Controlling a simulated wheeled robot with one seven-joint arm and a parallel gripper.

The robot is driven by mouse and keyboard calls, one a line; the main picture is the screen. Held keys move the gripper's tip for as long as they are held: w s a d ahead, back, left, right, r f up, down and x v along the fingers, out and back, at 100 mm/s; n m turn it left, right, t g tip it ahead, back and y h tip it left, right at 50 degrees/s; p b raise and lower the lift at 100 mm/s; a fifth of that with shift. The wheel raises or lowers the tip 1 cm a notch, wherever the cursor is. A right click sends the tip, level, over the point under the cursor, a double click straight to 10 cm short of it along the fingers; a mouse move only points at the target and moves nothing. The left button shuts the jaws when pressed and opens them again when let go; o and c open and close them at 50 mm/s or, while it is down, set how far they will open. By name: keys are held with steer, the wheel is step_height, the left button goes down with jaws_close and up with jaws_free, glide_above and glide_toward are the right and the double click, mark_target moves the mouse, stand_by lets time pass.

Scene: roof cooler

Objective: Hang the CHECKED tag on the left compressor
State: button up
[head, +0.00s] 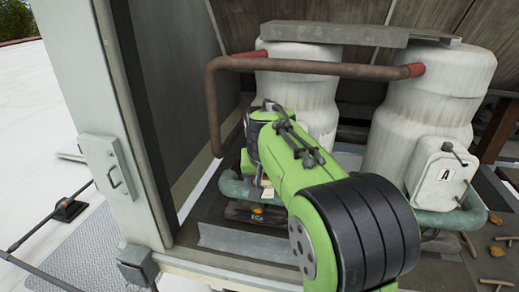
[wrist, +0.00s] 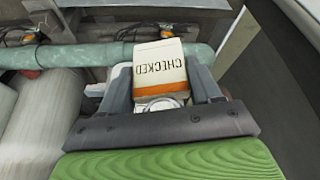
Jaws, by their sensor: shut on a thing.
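The CHECKED tag (wrist: 160,66) is a cream plate with dark lettering and an orange band. My gripper (wrist: 160,86) is shut on it, with a grey finger on each side. In the head view a small pale piece of the tag (head: 267,188) shows below my wrist, in front of the left compressor (head: 297,90). That compressor is a white, stained cylinder, and my green arm covers its lower front. The right compressor (head: 420,105) is a similar white cylinder. In the wrist view a teal pipe (wrist: 80,56) runs behind the tag; I cannot tell whether they touch.
A brown pipe (head: 300,66) with red ends crosses in front of both compressors. A grey plate (head: 350,34) lies on top. The cabinet's door post (head: 115,120) stands left of my arm.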

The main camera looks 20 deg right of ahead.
steer(key=shift+w+d+r+p, duration=0.15)
steer(key=shift+d+r+p, duration=0.15)
steer(key=shift+r, duration=0.65)
steer(key=shift+w+d+r+p, duration=0.15)
steer(key=shift+d+r, duration=0.2)
steer(key=shift+r, duration=0.6)
steer(key=w+d+f+p, duration=0.1)
steer(key=w+d+p, duration=0.2)
steer(key=w, duration=0.3)
steer(key=shift+d+f, duration=0.25)
steer(key=shift+d, duration=0.35)
